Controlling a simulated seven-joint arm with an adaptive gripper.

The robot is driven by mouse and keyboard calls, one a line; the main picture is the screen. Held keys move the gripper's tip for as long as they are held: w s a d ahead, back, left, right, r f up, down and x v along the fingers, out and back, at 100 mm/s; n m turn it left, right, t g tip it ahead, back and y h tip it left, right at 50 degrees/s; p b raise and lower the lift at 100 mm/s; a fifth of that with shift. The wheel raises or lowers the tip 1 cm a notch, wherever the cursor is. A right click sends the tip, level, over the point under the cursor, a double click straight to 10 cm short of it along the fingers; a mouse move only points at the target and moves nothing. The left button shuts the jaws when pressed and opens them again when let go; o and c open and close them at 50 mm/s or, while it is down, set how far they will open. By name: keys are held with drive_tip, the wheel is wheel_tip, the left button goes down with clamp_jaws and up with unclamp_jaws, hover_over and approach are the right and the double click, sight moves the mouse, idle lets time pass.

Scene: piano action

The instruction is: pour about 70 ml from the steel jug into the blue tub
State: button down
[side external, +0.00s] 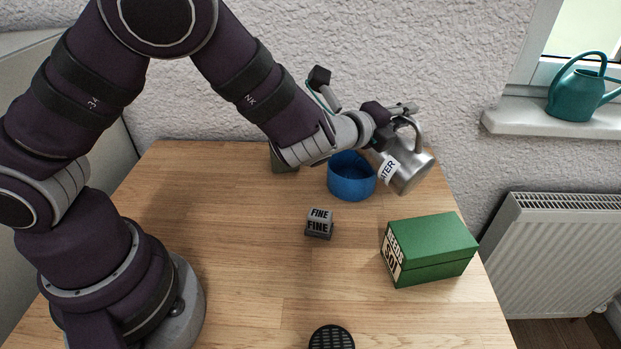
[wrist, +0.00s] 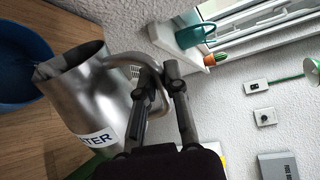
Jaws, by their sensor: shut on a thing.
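The steel jug (side external: 412,165) has a white label ending in "TER". My gripper (side external: 409,112) is shut on its handle. The jug is tilted, with its mouth toward the blue tub (side external: 351,181), and it is held up at the tub's right side. In the wrist view the jug (wrist: 85,92) fills the left, with the handle (wrist: 128,62) between my gripper's fingers (wrist: 160,85). The blue tub (wrist: 14,65) lies beyond the jug's mouth at the left edge. The tub stands on the table. I see no stream, and the liquid level in the jug and tub is hidden.
A grey block marked "FINE" (side external: 319,224) and a green seed box (side external: 430,248) stand in front of the tub. A greenish box (side external: 284,160) is behind, partly hidden by my arm. A black round grate (side external: 331,338) is at the front. The table's middle left is clear.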

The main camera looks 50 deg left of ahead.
sight(428, 162)
drive_tip(key=shift+a+r+n+p, duration=0.2)
drive_tip(key=shift+a+n+p, duration=0.1)
drive_tip(key=shift+a, duration=0.3)
drive_tip(key=d+m, duration=0.1)
drive_tip(key=d+f, duration=0.1)
drive_tip(key=d, duration=0.1)
drive_tip(key=d+f+m, duration=0.1)
drive_tip(key=shift+s+d+f+m+y, duration=0.1)
drive_tip(key=shift+s+d+m+y, duration=0.05)
drive_tip(key=shift+d+m+y, duration=0.2)
drive_tip(key=shift+d+f+m, duration=0.25)
drive_tip(key=shift+f+m, duration=0.1)
drive_tip(key=shift+m, duration=0.1)
drive_tip(key=shift+d+f+m+t+y, duration=0.15)
drive_tip(key=shift+d+f+m+y, duration=0.2)
drive_tip(key=shift+f+m, duration=0.25)
drive_tip(key=shift+d+f+m+t+y, duration=0.15)
drive_tip(key=shift+d+f+m+y, duration=0.05)
drive_tip(key=shift+d+f+m, duration=0.3)
